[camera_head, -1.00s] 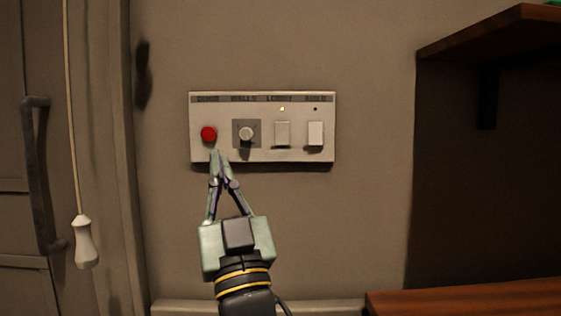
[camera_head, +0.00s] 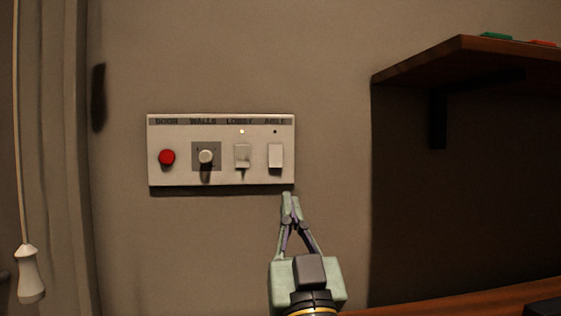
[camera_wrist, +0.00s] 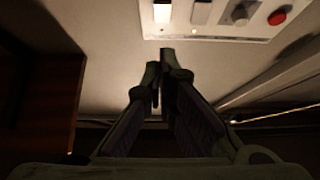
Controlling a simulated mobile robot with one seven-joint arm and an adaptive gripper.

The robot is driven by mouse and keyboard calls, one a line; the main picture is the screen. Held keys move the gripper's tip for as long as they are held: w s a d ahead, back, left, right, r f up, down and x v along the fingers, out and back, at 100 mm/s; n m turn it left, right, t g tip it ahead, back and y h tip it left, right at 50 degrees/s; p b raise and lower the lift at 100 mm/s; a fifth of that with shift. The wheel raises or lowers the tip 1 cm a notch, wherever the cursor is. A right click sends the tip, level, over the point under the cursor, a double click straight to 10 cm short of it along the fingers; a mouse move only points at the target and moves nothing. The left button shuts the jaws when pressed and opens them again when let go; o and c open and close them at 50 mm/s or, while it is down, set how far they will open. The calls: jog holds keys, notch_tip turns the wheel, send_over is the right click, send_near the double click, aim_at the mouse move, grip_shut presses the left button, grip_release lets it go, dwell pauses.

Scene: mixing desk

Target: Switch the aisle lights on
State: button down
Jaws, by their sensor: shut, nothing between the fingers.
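A pale control panel (camera_head: 221,177) is on the wall, with labels along its top edge. Its rightmost control, under the label AISLE, is a white rocker switch (camera_head: 275,156); the small light above it is dark. In the wrist view the aisle switch (camera_wrist: 162,12) shows at the top, cut by the frame edge. My gripper (camera_head: 291,196) is shut and empty, its fingertips just below the panel's lower right corner, under and slightly right of the aisle switch. The fingertips (camera_wrist: 165,65) show below the panel in the wrist view, apart from the switch.
The lobby switch (camera_head: 242,156) has a lit lamp above it. Further left are the walls knob (camera_head: 206,157) and red door button (camera_head: 167,157). A wooden shelf (camera_head: 470,62) juts out at right. A pull cord handle (camera_head: 30,275) hangs at left.

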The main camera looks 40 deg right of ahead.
aim_at(281, 167)
jog(key=p+x, duration=0.2)
jog(key=p, duration=0.4)
jog(key=shift+r+p, duration=0.2)
jog(key=shift+p, duration=0.1)
jog(key=p, duration=0.4)
jog(key=shift+r, duration=0.25)
jog(key=w+d+r+p, duration=0.1)
jog(key=w, duration=0.1)
jog(key=w+d+r+p, duration=0.1)
jog(key=w+d, duration=0.1)
jog(key=w, duration=0.1)
jog(key=w+d+r+p, duration=0.1)
jog(key=w+p, duration=0.1)
jog(key=shift+w+d+r, duration=0.3)
jog(key=shift+r, duration=0.05)
jog(key=shift+w+d+f, duration=0.1)
jog(key=shift+w+d, duration=0.15)
jog(key=shift+w, duration=0.15)
